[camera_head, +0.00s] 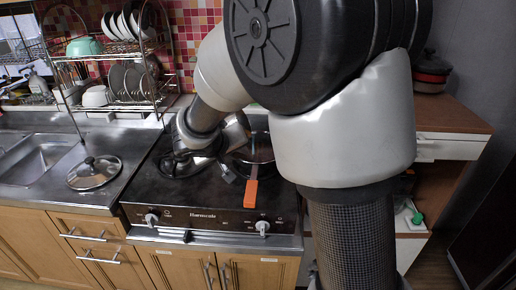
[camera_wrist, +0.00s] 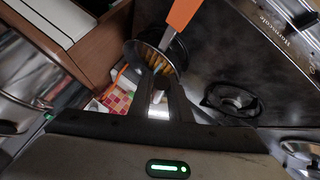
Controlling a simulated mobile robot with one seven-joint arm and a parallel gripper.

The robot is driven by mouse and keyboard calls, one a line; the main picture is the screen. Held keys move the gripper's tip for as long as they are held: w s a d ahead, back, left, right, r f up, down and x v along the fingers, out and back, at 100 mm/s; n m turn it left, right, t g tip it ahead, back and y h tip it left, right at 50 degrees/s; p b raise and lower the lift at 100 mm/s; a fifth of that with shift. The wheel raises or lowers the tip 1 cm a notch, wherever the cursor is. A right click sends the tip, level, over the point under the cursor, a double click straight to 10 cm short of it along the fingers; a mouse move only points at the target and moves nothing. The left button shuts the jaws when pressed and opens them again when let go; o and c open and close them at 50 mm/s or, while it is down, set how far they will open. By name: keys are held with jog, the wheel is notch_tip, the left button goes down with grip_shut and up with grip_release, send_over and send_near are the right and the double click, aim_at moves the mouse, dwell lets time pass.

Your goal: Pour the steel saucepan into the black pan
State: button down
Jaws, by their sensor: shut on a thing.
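The steel saucepan (camera_wrist: 134,52) shows in the wrist view at the fingertips, with yellow-brown pieces (camera_wrist: 155,57) inside. A steel shank with an orange handle (camera_wrist: 184,12) extends from it towards the stove front. The orange handle also shows in the head view (camera_head: 251,192), over the right side of the stove. My gripper (camera_wrist: 160,80) is shut at the near side of the saucepan; the exact grip is hard to see. In the head view my arm covers much of the saucepan. I cannot clearly make out the black pan; my arm hides part of the cooktop.
The black stove (camera_head: 205,200) has burners, one bare in the wrist view (camera_wrist: 232,100). A glass lid (camera_head: 94,172) lies beside the sink (camera_head: 38,160). A dish rack (camera_head: 125,75) stands behind. A dark pot (camera_head: 430,75) stands on the wooden counter (camera_head: 460,115) at right.

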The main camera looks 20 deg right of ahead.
jog(key=shift+s+d+r+m+y+b, duration=0.2)
jog(key=shift+d+m+y+b, duration=0.35)
jog(key=shift+b, duration=1.05)
jog(key=p, duration=0.2)
jog(key=a+n+h+p, duration=0.1)
jog(key=p, duration=0.2)
jog(key=shift+w+a+r+n, duration=0.1)
jog(key=shift+w+a+n, duration=0.1)
jog(key=shift+w+n, duration=0.05)
jog(key=w+a+n+h, duration=0.4)
jog(key=a+n+h, duration=0.2)
jog(key=a+h, duration=0.3)
jog(key=shift+a+r+g+p, duration=0.35)
jog(key=shift+a+r+g, duration=0.05)
jog(key=shift+a+r, duration=0.1)
